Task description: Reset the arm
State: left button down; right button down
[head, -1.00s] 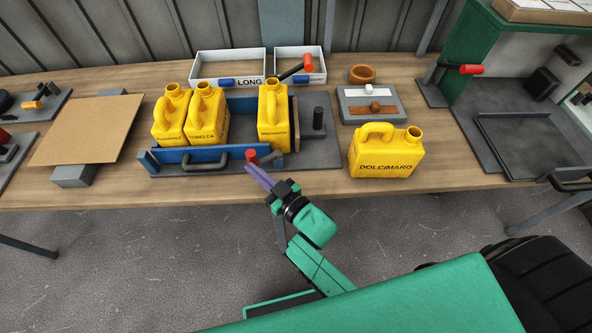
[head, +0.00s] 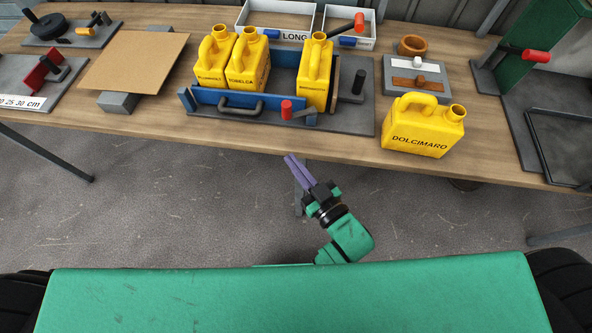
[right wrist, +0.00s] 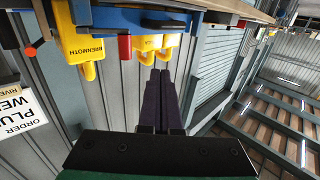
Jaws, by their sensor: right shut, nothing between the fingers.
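My right gripper (head: 299,172) is shut and empty, with purple fingers, in front of the table's front edge in the head view. Its closed fingers (right wrist: 160,95) also show in the right wrist view, apart from everything. Three yellow jerry cans stand upright in the blue-walled fixture (head: 225,100): a left one (head: 212,62), the TOBELCA can (head: 247,65) beside it, and a third (head: 314,75) farther right. The yellow DOLCIMARO can (head: 420,130) stands upright on the table, right of the fixture. My left gripper is not in view.
The wooden table (head: 300,144) also holds a brown board (head: 135,62), white bins (head: 280,15) at the back and a grey plate with a wooden piece (head: 415,80). A red-handled clamp (head: 534,56) stands at the right. The floor (head: 150,215) before the table is clear.

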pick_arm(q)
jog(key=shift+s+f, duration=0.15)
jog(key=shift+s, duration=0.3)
pick_arm(e)
jog(key=shift+s+r, duration=0.15)
jog(key=shift+s, duration=0.85)
jog(key=shift+s, duration=0.1)
jog(key=s+d+f+g+h, duration=0.2)
jog(key=d+f, duration=0.2)
jog(key=f, duration=0.6)
jog(key=s+d+f+m+g+h, duration=0.1)
jog(key=s+d+f+g+h, duration=0.2)
jog(key=f, duration=0.7)
jog(key=s+d+f+g+h, duration=0.15)
jog(key=d+f, duration=0.35)
jog(key=f, duration=0.5)
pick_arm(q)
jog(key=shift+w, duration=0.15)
pick_arm(e)
jog(key=s+d+f+m+g+h, duration=0.1)
jog(key=s+d+f+g, duration=0.3)
jog(key=s, duration=0.5)
jog(key=s+d+f+m+g+h, duration=0.2)
jog(key=s+d+f+g, duration=0.1)
jog(key=s+d+f, duration=0.5)
jog(key=shift+s+d+f+g, duration=0.35)
jog(key=shift+s+d+f, duration=0.05)
jog(key=shift+d+f, duration=0.1)
